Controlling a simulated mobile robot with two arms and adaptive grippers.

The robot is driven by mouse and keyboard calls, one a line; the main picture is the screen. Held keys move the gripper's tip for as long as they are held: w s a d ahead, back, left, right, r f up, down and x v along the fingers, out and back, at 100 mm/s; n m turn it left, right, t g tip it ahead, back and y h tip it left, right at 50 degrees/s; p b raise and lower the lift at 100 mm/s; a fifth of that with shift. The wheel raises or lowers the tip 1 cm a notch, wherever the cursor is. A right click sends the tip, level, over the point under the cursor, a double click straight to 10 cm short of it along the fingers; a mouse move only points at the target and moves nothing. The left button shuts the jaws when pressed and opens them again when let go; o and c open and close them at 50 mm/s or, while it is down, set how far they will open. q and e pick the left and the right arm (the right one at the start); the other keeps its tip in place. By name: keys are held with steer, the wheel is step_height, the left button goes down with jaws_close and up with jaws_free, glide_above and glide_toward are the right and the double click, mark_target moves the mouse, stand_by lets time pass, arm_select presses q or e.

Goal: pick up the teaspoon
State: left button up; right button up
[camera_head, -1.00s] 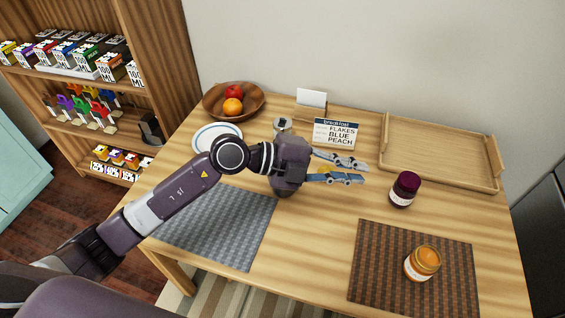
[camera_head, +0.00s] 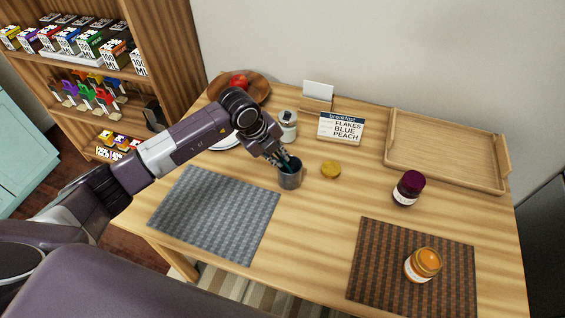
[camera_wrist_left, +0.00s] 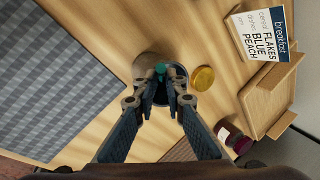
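A grey cup (camera_head: 290,179) stands on the table near the grey placemat; it also shows in the left wrist view (camera_wrist_left: 147,64). A small teal piece (camera_wrist_left: 160,69) shows at the cup's mouth, between my fingertips; it may be the teaspoon's handle, but no spoon bowl is visible. My left gripper (camera_head: 283,160) points down at the cup's mouth. In the left wrist view its two fingers (camera_wrist_left: 162,88) stand apart, one on each side of the teal piece, with a gap between them. I cannot tell whether they touch it. My right gripper is not in view.
A yellow lid (camera_head: 331,169) lies right of the cup. A pale jar (camera_head: 287,125), a breakfast sign (camera_head: 341,127) and a fruit bowl (camera_head: 262,87) stand behind. A wooden tray (camera_head: 440,163), a dark jar (camera_head: 408,188) and an orange jar (camera_head: 423,264) are farther right.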

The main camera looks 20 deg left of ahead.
mark_target(285, 165)
arm_select(q)
steer(key=f, duration=0.1)
steer(key=s+f, duration=0.1)
steer(key=shift+d+f, duration=0.2)
steer(key=shift+f, duration=0.15)
steer(key=shift+w+f, duration=0.15)
steer(key=shift+f, duration=0.2)
steer(key=shift+w+f, duration=0.3)
steer(key=shift+w, duration=0.05)
steer(key=shift+o, duration=0.9)
steer(key=shift+d, duration=0.1)
steer(key=shift+r, duration=0.25)
steer(key=shift+c, duration=1.1)
steer(key=shift+c, duration=0.3)
steer(key=shift+w+r, duration=0.15)
steer(key=shift+r, duration=0.1)
